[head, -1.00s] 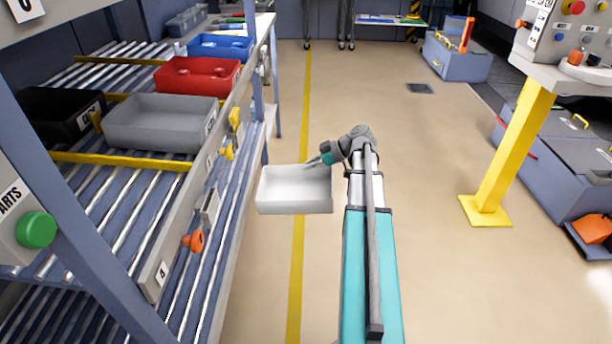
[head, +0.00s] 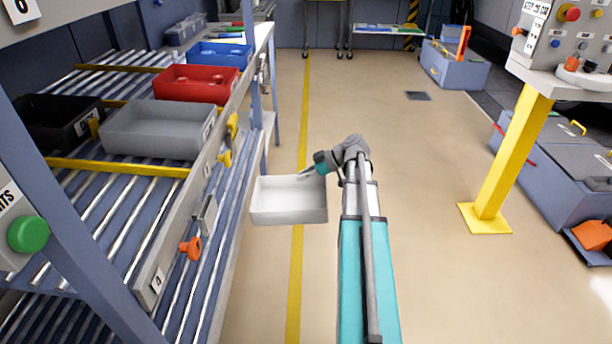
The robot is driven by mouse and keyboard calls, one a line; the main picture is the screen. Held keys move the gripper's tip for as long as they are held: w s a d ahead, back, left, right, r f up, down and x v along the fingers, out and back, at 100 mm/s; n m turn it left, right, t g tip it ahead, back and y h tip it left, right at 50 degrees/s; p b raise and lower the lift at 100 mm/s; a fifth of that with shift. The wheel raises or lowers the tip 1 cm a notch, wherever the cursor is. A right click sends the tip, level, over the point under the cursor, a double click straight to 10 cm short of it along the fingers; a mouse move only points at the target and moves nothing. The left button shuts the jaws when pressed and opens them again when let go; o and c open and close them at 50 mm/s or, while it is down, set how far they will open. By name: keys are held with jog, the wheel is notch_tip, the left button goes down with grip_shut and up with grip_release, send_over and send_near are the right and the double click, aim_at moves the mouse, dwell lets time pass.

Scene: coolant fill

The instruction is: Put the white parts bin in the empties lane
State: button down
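The white parts bin (head: 289,213) hangs above the floor beside the roller rack, left of my arm and over the yellow floor line. It looks empty and roughly level. My gripper (head: 306,174) is at the bin's back right rim and appears shut on it; the fingertips are small and partly hidden by the rim. The roller rack (head: 110,222) stands at the left with an upper and a lower level of rollers. I cannot read a label that names the empties lane.
Black, grey (head: 160,133), red (head: 196,84) and blue (head: 221,52) bins sit on the upper rollers, with yellow dividers (head: 120,168) between some lanes. The front upper lane is bare. An orange knob (head: 190,248) sticks out from the rack's edge. A yellow post (head: 507,150) stands right.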

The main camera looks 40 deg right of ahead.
jog(key=shift+w+a+f+b, duration=0.6)
jog(key=shift+w+a, duration=2.4)
jog(key=shift+a, duration=1.1)
jog(key=shift+w+a+f+b, duration=0.65)
jog(key=shift+w+a, duration=2.4)
jog(key=shift+a, duration=1.1)
jog(key=shift+w+a+f+b, duration=0.6)
jog(key=shift+w+a, duration=2.4)
jog(key=shift+a, duration=1.1)
jog(key=shift+s+d+f+b, duration=0.15)
jog(key=shift+f+b, duration=1.2)
jog(key=c, duration=0.7)
grip_release()
jog(key=shift+r, duration=0.1)
notch_tip(320, 180, up, 7)
jog(key=p, duration=0.7)
